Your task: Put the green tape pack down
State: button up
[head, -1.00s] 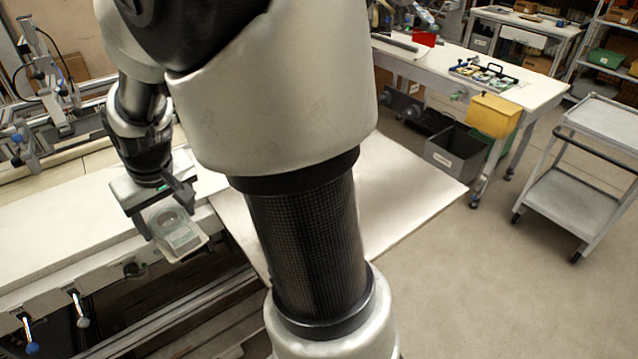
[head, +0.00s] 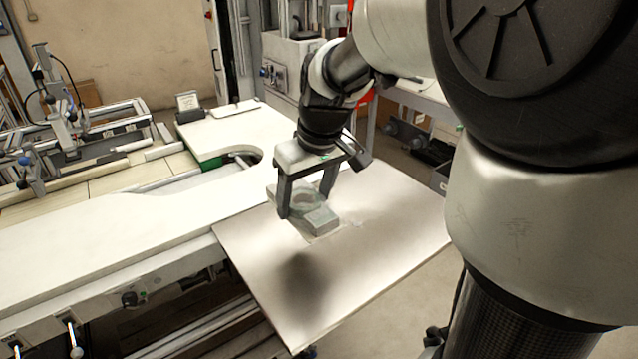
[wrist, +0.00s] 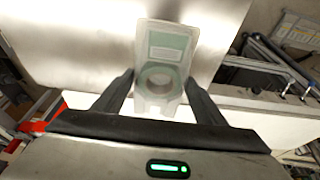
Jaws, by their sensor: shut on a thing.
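My gripper (head: 304,200) is shut on the green tape pack (head: 322,218), a clear pale-green package with a round reel in it. In the head view the pack hangs between the fingers over the bare metal table board (head: 385,240); whether it touches the board I cannot tell. In the wrist view the pack (wrist: 167,55) sits between the two fingertips (wrist: 160,88), with a pale label at its far end and the ring of the reel nearer my gripper. The board (wrist: 90,40) shows behind it.
A long white bench (head: 110,235) with a curved cut-out adjoins the board on the left. Linear-rail equipment (head: 70,130) stands at the back left. The board's front and right parts are clear. A dark shadow falls on its front part.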

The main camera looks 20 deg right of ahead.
aim_at(311, 207)
notch_tip(311, 207, down, 10)
jog(key=shift+r+b, duration=0.25)
jog(key=shift+b, duration=0.55)
jog(key=shift+f, duration=0.1)
jog(key=shift+f, duration=0.15)
jog(key=o, duration=1.2)
jog(key=shift+r, duration=0.45)
jog(key=p+v, duration=0.2)
jog(key=v, duration=1)
